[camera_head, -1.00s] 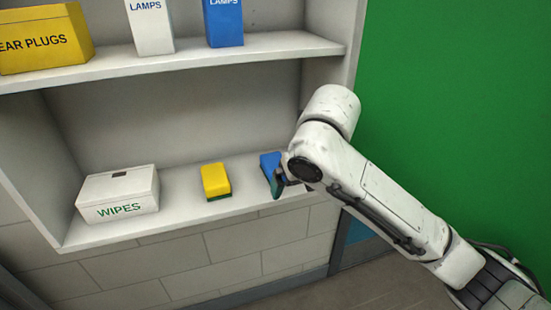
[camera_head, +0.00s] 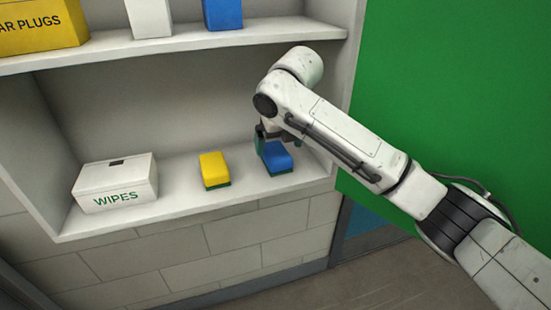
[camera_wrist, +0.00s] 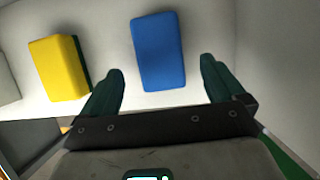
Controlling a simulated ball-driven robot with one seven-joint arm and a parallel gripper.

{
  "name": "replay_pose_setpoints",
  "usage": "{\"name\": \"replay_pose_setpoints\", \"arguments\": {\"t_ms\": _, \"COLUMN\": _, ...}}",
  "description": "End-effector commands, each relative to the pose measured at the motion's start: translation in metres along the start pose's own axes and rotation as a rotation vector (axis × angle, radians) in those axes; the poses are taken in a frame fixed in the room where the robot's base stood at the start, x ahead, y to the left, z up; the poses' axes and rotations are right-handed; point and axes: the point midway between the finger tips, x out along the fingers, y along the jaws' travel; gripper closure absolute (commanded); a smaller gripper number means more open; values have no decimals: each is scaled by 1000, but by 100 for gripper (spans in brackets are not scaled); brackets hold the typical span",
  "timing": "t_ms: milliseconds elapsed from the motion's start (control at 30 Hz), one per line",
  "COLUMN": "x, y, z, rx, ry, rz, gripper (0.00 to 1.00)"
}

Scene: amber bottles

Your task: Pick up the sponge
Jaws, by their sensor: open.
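A yellow sponge with a green underside (camera_head: 214,168) lies on the lower shelf in the head view. A blue sponge (camera_head: 277,157) lies to its right, partly behind my arm. In the wrist view the blue sponge (camera_wrist: 159,51) shows ahead of my open fingers, in line with the gap between them. The yellow sponge (camera_wrist: 57,67) is left of the gripper there. My gripper (camera_wrist: 162,84) is open and empty, its dark green fingertips on either side of the gap. In the head view my gripper (camera_head: 268,138) is close to the blue sponge, partly hidden.
A white wipes box (camera_head: 115,184) stands left on the lower shelf (camera_head: 180,212). The upper shelf (camera_head: 180,48) holds a yellow ear plugs box (camera_head: 42,27), a white box (camera_head: 149,17) and a blue box (camera_head: 222,14). The shelf's right side wall is close to my arm.

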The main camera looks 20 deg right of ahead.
Motion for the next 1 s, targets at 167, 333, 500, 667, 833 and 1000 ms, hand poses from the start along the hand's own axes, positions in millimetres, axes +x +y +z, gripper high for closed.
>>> {"name": "replay_pose_setpoints", "arguments": {"t_ms": 167, "x": 28, "y": 1, "z": -2, "rx": -1, "ry": 1, "rz": -1, "gripper": 4}}
{"name": "replay_pose_setpoints", "arguments": {"t_ms": 333, "x": 45, "y": 0, "z": -1, "rx": -1, "ry": -1, "rz": -1, "gripper": 4}}
{"name": "replay_pose_setpoints", "arguments": {"t_ms": 500, "x": 51, "y": 1, "z": 0, "rx": -2, "ry": 0, "rz": 0, "gripper": 4}}
{"name": "replay_pose_setpoints", "arguments": {"t_ms": 667, "x": 50, "y": 1, "z": 1, "rx": -2, "ry": 0, "rz": 0, "gripper": 4}}
{"name": "replay_pose_setpoints", "arguments": {"t_ms": 833, "x": 50, "y": 1, "z": 1, "rx": -1, "ry": 0, "rz": 0, "gripper": 13}}
{"name": "replay_pose_setpoints", "arguments": {"t_ms": 1000, "x": 50, "y": 1, "z": 1, "rx": -1, "ry": 0, "rz": 0, "gripper": 29}}
